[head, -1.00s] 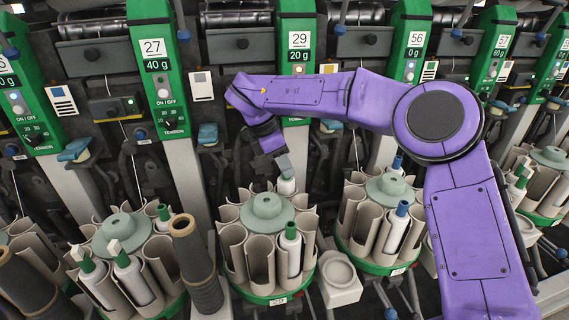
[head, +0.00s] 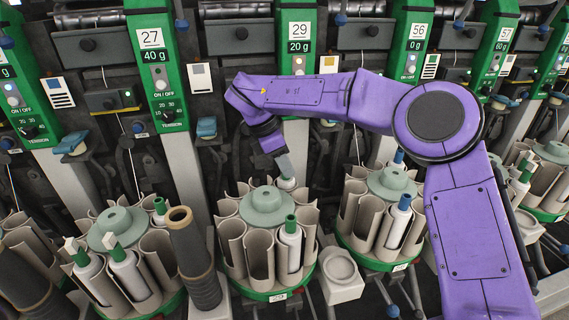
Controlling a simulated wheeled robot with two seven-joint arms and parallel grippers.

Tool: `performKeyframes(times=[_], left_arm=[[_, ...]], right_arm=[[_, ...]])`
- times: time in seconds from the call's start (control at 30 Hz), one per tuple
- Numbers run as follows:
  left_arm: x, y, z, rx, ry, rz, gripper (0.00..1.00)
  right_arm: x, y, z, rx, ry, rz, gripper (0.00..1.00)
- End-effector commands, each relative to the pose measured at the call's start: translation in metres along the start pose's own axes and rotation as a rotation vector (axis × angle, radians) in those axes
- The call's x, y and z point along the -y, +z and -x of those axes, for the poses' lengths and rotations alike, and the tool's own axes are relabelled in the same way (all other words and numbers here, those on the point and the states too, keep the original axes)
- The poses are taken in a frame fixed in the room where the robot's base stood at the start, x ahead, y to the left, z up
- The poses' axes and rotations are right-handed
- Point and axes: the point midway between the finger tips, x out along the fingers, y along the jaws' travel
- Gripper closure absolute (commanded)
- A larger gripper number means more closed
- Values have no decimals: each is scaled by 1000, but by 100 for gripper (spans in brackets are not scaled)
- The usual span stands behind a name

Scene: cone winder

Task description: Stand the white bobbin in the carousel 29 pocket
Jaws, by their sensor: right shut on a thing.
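The carousel below the 29 sign (head: 299,31) has a grey-green hub (head: 266,200), beige pockets around it and a green base (head: 270,290). A green-topped white bobbin (head: 290,248) stands in a front right pocket. My right gripper (head: 285,170) points down behind the hub, at the carousel's back right. It is shut on the white bobbin (head: 287,184), of which only the upper end shows. Its lower part is hidden behind the hub and pocket walls, so how deep it sits is unclear. My left gripper is not in view.
A carousel to the right holds blue-topped bobbins (head: 401,217). One to the left holds green-topped ones (head: 124,265). A dark tube (head: 194,258) stands close left of carousel 29. Machine panels and levers crowd behind my right arm.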

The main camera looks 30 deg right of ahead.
Motion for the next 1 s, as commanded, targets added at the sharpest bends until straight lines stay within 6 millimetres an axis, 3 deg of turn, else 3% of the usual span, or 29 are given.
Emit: performKeyframes(times=[0.03, 0.1, 0.13, 0.47, 0.8, 1.0], left_arm=[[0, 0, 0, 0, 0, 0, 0], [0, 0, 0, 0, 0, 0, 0], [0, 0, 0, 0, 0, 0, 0], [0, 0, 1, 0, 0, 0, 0], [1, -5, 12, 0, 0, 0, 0], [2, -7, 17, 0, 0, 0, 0]], right_arm=[[0, 0, 0, 0, 0, 0, 75], [0, 0, 0, 0, 0, 0, 52], [0, 0, 0, 0, 0, 0, 48], [0, 0, 6, 0, 1, -1, 48], [0, 0, 82, 0, 3, -2, 48], [0, 0, 105, 0, 0, 0, 48]])
